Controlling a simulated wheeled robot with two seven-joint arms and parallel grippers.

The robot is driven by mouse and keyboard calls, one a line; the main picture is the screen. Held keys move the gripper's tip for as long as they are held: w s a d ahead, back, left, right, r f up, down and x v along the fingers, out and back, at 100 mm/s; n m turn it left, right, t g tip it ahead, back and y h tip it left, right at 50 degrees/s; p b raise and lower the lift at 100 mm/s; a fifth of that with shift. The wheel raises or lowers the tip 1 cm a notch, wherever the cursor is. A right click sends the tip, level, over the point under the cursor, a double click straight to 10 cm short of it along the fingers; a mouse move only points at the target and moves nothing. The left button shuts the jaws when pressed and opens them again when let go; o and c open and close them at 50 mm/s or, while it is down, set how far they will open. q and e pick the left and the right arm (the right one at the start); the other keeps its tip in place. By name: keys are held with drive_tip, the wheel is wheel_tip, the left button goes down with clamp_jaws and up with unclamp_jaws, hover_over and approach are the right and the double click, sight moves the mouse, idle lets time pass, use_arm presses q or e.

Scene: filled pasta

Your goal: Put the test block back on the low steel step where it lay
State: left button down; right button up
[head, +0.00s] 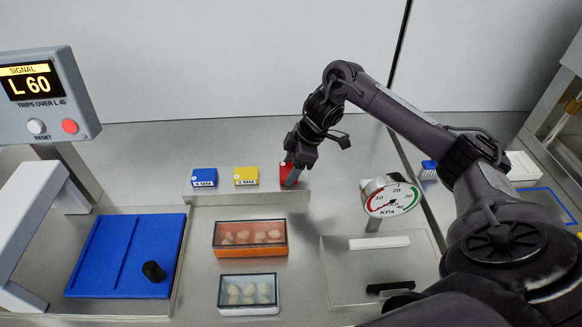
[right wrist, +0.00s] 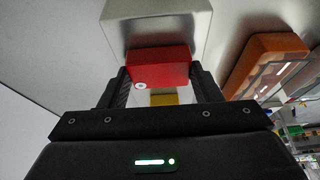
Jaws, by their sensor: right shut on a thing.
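The red test block (head: 285,171) is at the right end of the low steel step (head: 250,198). My right gripper (head: 293,176) is shut on it from above and partly covers it. In the right wrist view the red block (right wrist: 160,66) sits between the two fingers, with a small white round mark on it. I cannot tell whether the block touches the step. A blue block labelled 4 MM (head: 204,177) and a yellow block labelled 3 MM (head: 246,176) stand to its left on the step. My left gripper is not in view.
An orange tray (head: 250,252) and a white tray (head: 249,309) of filled pasta lie in front of the step. A KPA gauge (head: 391,197) stands to the right. A blue board (head: 110,265) and a signal display reading L 60 (head: 35,85) are at left.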

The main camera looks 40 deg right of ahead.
drive_tip(key=shift+f, duration=0.1)
drive_tip(key=o, duration=1.1)
drive_tip(key=shift+c, duration=0.2)
drive_tip(key=shift+r, duration=0.3)
drive_tip(key=p+v, duration=0.3)
drive_tip(key=v, duration=0.8)
drive_tip(key=shift+s+d+r+p, duration=0.15)
drive_tip(key=shift+s+r+p, duration=0.05)
drive_tip(key=shift+r+p, duration=0.1)
